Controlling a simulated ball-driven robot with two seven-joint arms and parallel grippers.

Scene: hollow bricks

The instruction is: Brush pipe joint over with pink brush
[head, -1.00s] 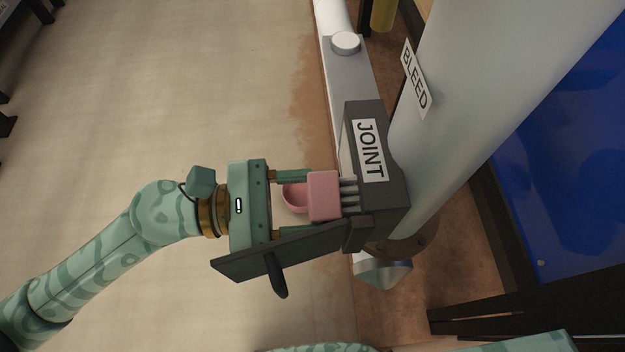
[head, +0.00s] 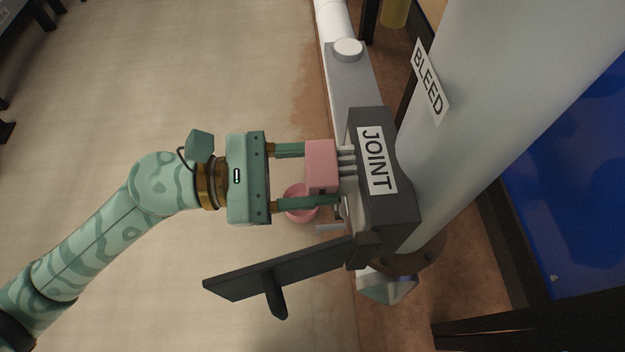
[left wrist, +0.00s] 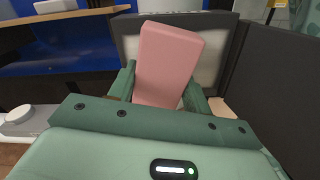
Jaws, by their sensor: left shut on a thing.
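The pink brush (head: 322,166) has a block-like pink body with grey bristle tufts on its right side. My left gripper (head: 318,176) is shut on it, one finger on each side. The tufts reach to the left face of the dark box labelled JOINT (head: 402,200); I cannot tell whether they touch. In the left wrist view the pink brush (left wrist: 166,65) stands a little tilted between the fingers, in front of a pale panel in a dark frame (left wrist: 212,75). A round pink part (head: 300,203) shows below the brush body, partly hidden by a finger. My right gripper is not in view.
A dark door-like panel with a handle (head: 275,277) juts left from the joint box, below my gripper. A large pale pipe labelled BLEED (head: 470,110) rises at the right. A blue surface (head: 580,150) lies beyond it.

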